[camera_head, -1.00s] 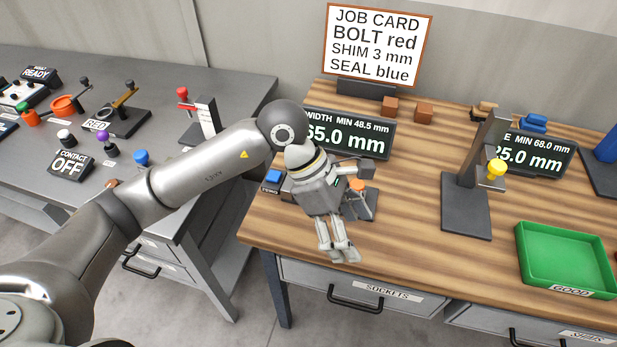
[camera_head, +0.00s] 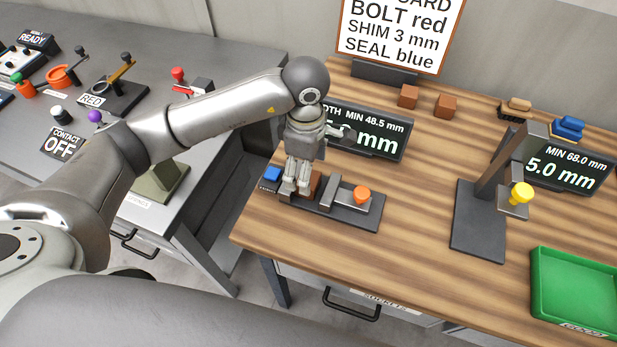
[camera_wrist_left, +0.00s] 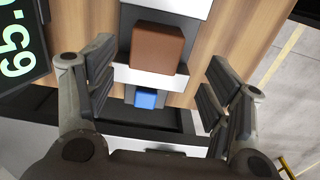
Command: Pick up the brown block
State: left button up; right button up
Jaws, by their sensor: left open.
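A brown block (camera_head: 317,184) sits in the dark measuring fixture (camera_head: 365,216) near the left front of the wooden bench, partly hidden by my gripper in the head view. In the left wrist view the brown block (camera_wrist_left: 157,48) shows whole at the upper middle. My left gripper (camera_head: 297,186) points down, open, beside and over the block's left part. In the wrist view its fingers (camera_wrist_left: 160,86) are spread wide, with the block beyond the fingertips and nothing held. Two more brown blocks (camera_head: 408,96) (camera_head: 445,106) stand at the back of the bench. My right gripper is not in view.
The fixture has an orange knob (camera_head: 362,194); a blue button (camera_head: 272,174) is left of it. A width display (camera_head: 375,140) stands close behind. A stand with a yellow knob (camera_head: 521,195) and a green tray (camera_head: 580,290) are to the right. Bare wood lies between.

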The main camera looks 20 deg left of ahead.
pick_arm(q)
jog(key=shift+f, duration=0.3)
jog(key=shift+d+f, duration=0.1)
jog(key=shift+f, duration=0.2)
jog(key=f+p, duration=0.2)
jog(key=f, duration=0.2)
jog(key=shift+w+d+f+p, duration=0.2)
jog(key=shift+d+p, duration=0.1)
jog(key=shift+p, duration=0.1)
jog(key=shift+f, duration=0.2)
jog(key=c, duration=1.1)
jog(key=shift+c, duration=0.4)
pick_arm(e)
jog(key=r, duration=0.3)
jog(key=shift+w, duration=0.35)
